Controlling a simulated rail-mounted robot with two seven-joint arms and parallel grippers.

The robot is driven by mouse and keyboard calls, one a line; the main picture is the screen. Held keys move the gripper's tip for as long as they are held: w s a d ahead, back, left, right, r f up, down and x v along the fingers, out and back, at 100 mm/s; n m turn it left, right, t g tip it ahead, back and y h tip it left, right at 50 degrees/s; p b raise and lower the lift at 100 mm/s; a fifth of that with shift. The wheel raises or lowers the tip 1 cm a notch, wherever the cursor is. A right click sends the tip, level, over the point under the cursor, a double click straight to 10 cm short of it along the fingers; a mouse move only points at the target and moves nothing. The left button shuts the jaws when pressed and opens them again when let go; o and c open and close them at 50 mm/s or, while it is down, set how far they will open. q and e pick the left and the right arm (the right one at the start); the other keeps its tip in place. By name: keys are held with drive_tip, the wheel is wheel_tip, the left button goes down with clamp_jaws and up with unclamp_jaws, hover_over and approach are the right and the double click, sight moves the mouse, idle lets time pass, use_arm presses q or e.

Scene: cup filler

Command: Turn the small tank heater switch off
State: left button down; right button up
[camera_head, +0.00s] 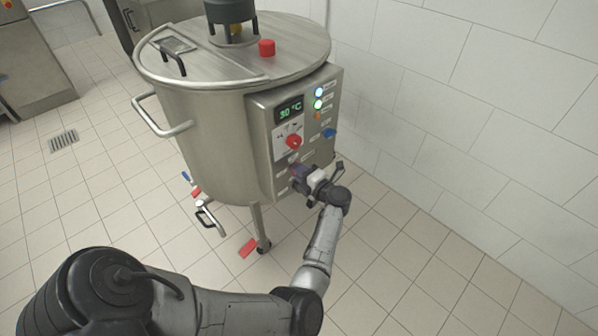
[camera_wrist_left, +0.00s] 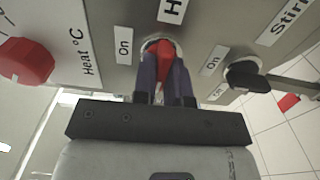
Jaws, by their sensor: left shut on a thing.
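The small tank (camera_head: 205,125) is a steel vessel with a control box (camera_head: 262,150) on its side. The heater switch is a red knob (camera_wrist_left: 164,58) low on the box, with an "On" label beside it in the left wrist view. My left gripper (camera_wrist_left: 165,80) is shut on this knob, one dark finger on each side. In the head view my left gripper (camera_head: 302,174) is at the lower part of the box and hides the switch. Its exact turn angle is hard to tell. My right gripper is not in view.
A larger red "Heat °C" dial (camera_wrist_left: 26,62) and a black stirrer switch (camera_wrist_left: 250,78) flank the gripped knob. The display (camera_head: 289,110) reads about 30 °C, with lit lamps (camera_head: 318,92) beside it. A tiled wall (camera_head: 450,100) stands to the right; open floor lies in front.

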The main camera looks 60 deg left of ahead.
use_arm(q)
drive_tip(key=c, duration=1.2)
unclamp_jaws()
drive_tip(key=shift+o, duration=0.2)
drive_tip(key=shift+d, duration=0.1)
drive_tip(key=p+v, duration=0.3)
drive_tip(key=v, duration=0.9)
drive_tip(key=shift+p, duration=0.3)
